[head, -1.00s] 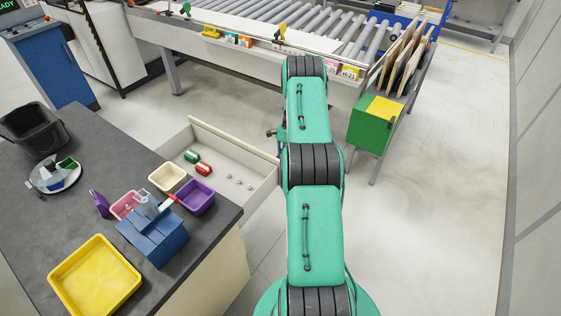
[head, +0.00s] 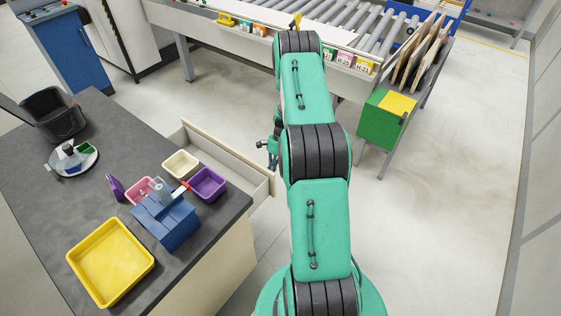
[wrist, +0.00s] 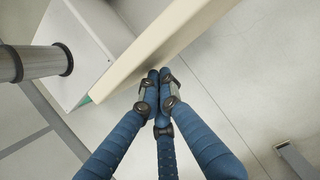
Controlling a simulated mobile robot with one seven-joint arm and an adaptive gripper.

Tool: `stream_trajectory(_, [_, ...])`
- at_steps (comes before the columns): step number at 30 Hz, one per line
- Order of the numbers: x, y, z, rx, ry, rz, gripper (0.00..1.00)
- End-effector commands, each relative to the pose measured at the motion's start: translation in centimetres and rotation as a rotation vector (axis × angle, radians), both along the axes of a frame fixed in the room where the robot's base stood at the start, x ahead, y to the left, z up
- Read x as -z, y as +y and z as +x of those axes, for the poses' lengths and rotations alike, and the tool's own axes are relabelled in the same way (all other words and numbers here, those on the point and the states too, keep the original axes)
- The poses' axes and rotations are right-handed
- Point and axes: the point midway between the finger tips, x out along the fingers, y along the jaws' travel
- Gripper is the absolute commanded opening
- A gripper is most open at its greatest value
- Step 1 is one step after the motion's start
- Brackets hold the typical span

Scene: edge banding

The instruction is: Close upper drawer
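The upper drawer (head: 228,158) sticks out part way from the dark-topped counter, and only a strip of its pale inside shows. Its cream front board (wrist: 155,50) crosses the wrist view at a slant. My gripper (head: 273,150) is outside the drawer, by its front board near the right end, partly hidden by my arm in the head view. In the wrist view, my blue gripper fingers (wrist: 158,76) are drawn together with nothing between them. Their tips are at the board's outer face; touching looks likely but is not certain.
The counter (head: 75,210) holds a yellow tray (head: 110,268), a blue box (head: 165,220), small bins, and a black bin (head: 52,115). A roller conveyor (head: 340,25) stands behind. A green and yellow box (head: 385,118) is right of my arm. The right floor is clear.

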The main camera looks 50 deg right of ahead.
Motion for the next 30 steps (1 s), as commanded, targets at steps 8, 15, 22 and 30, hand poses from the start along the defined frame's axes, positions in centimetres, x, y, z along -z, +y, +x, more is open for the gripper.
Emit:
stream_trajectory(8, [-0.2,8.1,0.0,-0.003,0.002,0.002,0.00])
stream_trajectory(15, [-0.1,14.3,-0.1,-0.003,0.002,0.002,0.00])
stream_trajectory(22, [0.0,18.2,0.0,-0.001,0.001,0.000,0.00])
stream_trajectory(30, [0.0,19.7,0.0,0.001,0.000,0.001,0.00])
